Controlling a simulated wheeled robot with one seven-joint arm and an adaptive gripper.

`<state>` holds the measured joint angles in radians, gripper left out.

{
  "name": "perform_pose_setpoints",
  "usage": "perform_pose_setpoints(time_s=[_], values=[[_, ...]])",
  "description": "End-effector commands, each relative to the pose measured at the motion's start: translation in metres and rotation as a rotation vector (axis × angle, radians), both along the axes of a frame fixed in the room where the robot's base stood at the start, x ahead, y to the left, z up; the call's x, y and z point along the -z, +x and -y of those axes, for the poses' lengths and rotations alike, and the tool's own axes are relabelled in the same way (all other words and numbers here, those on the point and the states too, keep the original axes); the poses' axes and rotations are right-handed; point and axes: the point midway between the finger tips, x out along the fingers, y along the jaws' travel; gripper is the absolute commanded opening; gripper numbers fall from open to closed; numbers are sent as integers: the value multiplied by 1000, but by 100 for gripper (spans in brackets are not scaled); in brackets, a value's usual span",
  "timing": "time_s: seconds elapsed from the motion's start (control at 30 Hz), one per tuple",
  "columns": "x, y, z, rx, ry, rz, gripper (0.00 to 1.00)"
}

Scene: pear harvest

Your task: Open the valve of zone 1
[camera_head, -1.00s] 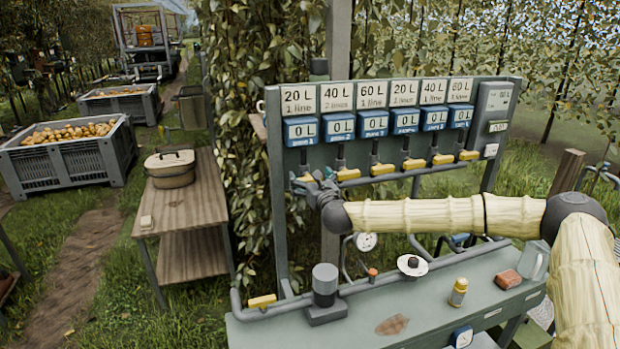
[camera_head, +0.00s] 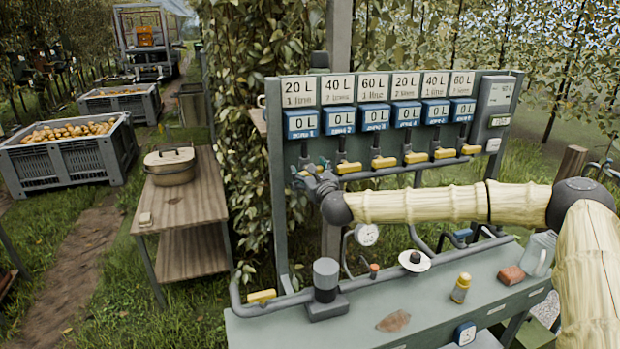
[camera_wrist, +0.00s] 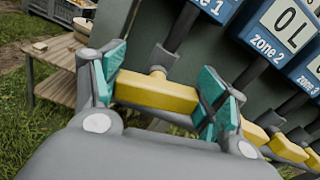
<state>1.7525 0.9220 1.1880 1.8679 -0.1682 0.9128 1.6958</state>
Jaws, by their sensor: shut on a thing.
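The zone 1 valve has a yellow handle (camera_wrist: 157,93), which in the wrist view lies between the teal pads of my gripper (camera_wrist: 160,92). The gripper is shut on it, one pad at each end. The handle looks crosswise to its pipe under the zone 1 meter (camera_wrist: 210,8). In the head view my gripper (camera_head: 313,181) is at the left end of the valve row and hides most of this valve. The zone 1 meter (camera_head: 301,124) reads 0 L, under a sign (camera_head: 298,91) saying 20 L, 1 line.
The zone 2 valve handle (camera_head: 349,168) is close on the right, with several more yellow handles along the row. A wooden table (camera_head: 190,205) stands left.

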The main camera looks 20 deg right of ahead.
Motion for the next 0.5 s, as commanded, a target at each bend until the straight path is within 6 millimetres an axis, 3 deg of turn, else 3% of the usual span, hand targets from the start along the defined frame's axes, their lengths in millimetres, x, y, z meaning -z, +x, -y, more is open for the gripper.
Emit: perform_pose_setpoints(time_s=[0.5], values=[[5,0,-4,2,-460,18,49]])
